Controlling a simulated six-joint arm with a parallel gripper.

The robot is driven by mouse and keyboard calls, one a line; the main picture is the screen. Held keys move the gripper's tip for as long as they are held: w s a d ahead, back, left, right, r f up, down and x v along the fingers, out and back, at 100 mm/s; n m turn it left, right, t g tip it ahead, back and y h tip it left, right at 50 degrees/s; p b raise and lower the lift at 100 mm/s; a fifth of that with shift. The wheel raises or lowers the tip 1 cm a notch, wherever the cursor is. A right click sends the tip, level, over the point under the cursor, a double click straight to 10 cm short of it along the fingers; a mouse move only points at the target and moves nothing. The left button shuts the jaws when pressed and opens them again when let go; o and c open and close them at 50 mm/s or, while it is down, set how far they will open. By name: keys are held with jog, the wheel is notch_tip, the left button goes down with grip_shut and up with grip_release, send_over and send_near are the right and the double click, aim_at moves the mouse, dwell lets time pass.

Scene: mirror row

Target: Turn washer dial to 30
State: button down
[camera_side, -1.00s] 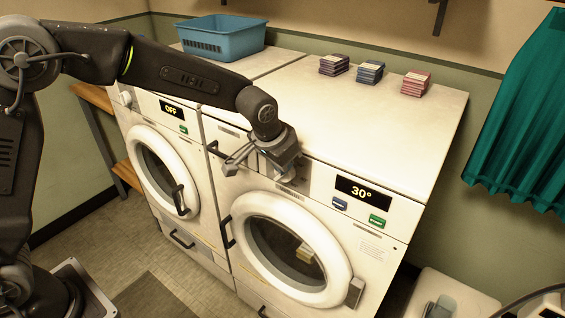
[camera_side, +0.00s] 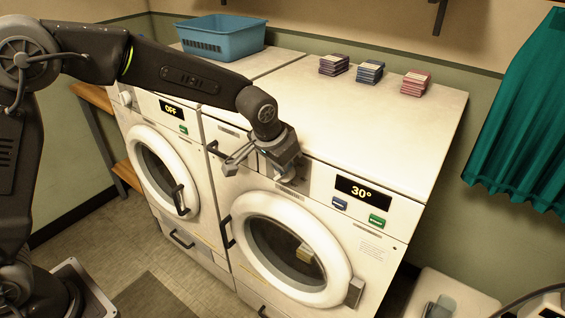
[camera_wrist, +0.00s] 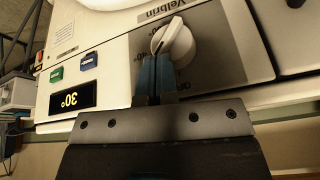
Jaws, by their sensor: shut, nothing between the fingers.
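The washer (camera_side: 379,213) is the right-hand white machine, and its display (camera_side: 363,191) reads 30°. The display also shows upside down in the wrist view (camera_wrist: 80,97). The white washer dial (camera_wrist: 175,40) sits on a grey panel in the wrist view, with its pointer slanting down and left. My gripper (camera_wrist: 156,78) is shut and empty, its two blue fingers together. Its tips lie right at the dial's lower left edge; I cannot tell whether they touch. In the side view my gripper (camera_side: 276,160) is in front of the panel and hides the dial.
A second machine (camera_side: 150,115) on the left shows OFF. A blue basket (camera_side: 222,38) and several small stacks, such as a red one (camera_side: 415,83), stand on top. Blue (camera_side: 339,204) and green (camera_side: 377,220) buttons sit below the washer display. A teal curtain (camera_side: 522,120) hangs at right.

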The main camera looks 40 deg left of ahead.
jog(key=shift+r, duration=0.1)
dwell(0.3)
jog(key=w+a+v, duration=0.1)
jog(key=a+v, duration=0.1)
jog(key=v, duration=1.1)
jog(key=a+n+h, duration=0.2)
jog(key=a+h, duration=0.1)
jog(key=a, duration=0.2)
jog(key=s+d+x, duration=0.1)
jog(key=d+x, duration=0.1)
jog(key=x, duration=1.1)
jog(key=shift+d+f+g, duration=0.15)
jog(key=shift+f+g, duration=0.05)
jog(key=shift+g, duration=0.1)
jog(key=shift+w, duration=0.15)
